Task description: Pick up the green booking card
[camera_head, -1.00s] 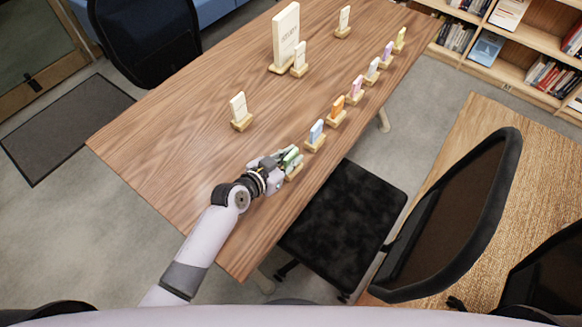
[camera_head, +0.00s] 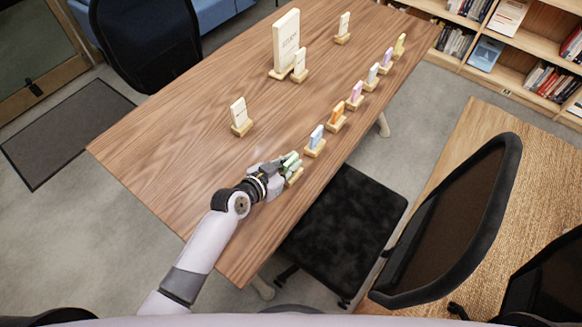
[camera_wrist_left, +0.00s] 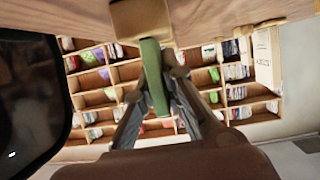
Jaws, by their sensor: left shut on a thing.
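The green booking card (camera_head: 292,160) stands at the near end of a row of cards along the table's right edge. My left gripper (camera_head: 286,166) is shut on it and partly hides it. In the left wrist view, the green card (camera_wrist_left: 153,75) is between the two fingers of my left gripper (camera_wrist_left: 158,82). One end of the card meets or overlaps its wooden stand (camera_wrist_left: 141,20). The stand also shows beside the gripper in the head view (camera_head: 295,179). I cannot tell whether the card is clear of its slot. My right gripper is not in view.
Several coloured cards on stands, the closest a blue one (camera_head: 316,137), continue along the edge of the wooden table (camera_head: 190,140). A cream card (camera_head: 238,114) stands left of the row. A black chair (camera_head: 345,215) is close to the right edge. The table's near left part is clear.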

